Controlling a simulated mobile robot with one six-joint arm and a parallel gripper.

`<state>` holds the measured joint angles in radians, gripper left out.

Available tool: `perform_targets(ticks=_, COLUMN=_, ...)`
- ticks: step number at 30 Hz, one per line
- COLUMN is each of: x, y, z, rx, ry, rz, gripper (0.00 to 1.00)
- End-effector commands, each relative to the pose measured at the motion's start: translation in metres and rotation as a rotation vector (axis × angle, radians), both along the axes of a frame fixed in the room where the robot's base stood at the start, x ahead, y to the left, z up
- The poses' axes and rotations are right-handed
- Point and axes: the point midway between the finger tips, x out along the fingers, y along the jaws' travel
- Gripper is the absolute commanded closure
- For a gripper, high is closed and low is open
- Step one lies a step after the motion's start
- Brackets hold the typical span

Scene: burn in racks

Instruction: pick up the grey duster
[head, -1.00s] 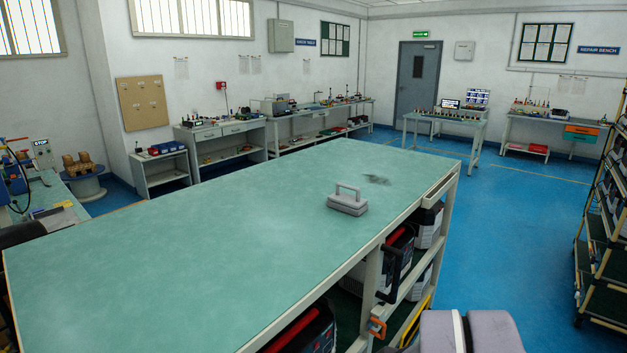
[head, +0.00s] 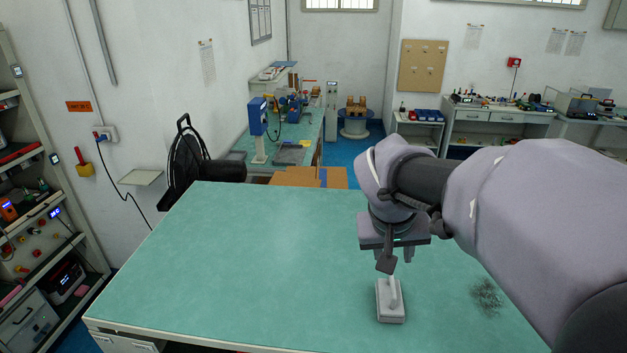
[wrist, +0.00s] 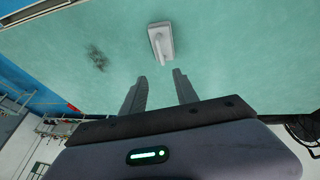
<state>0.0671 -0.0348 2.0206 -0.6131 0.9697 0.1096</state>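The grey duster (head: 390,305) is a pale grey block with a raised handle on top. It lies on the green bench top (head: 270,260), towards the near edge in the head view. It also shows in the wrist view (wrist: 160,44), just beyond my fingertips and roughly in line with the gap between them. My gripper (head: 396,260) is above the duster and pointing down in the head view. In the wrist view its two fingers (wrist: 158,76) are apart with nothing between them. The duster is not touched by the fingers in the wrist view.
A dark dusty patch (head: 487,296) lies on the bench top to the right of the duster. The rest of the bench top is clear. A shelf rack (head: 40,230) stands at the left.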

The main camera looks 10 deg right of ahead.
Motion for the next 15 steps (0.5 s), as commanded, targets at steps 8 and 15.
perform_targets(ticks=8, x=0.024, y=-0.023, z=-0.078, rx=0.001, ry=0.006, rz=0.0, gripper=0.64)
perform_targets(ticks=15, x=0.036, y=-0.033, z=-0.108, rx=0.002, ry=0.004, rz=0.0, gripper=0.64)
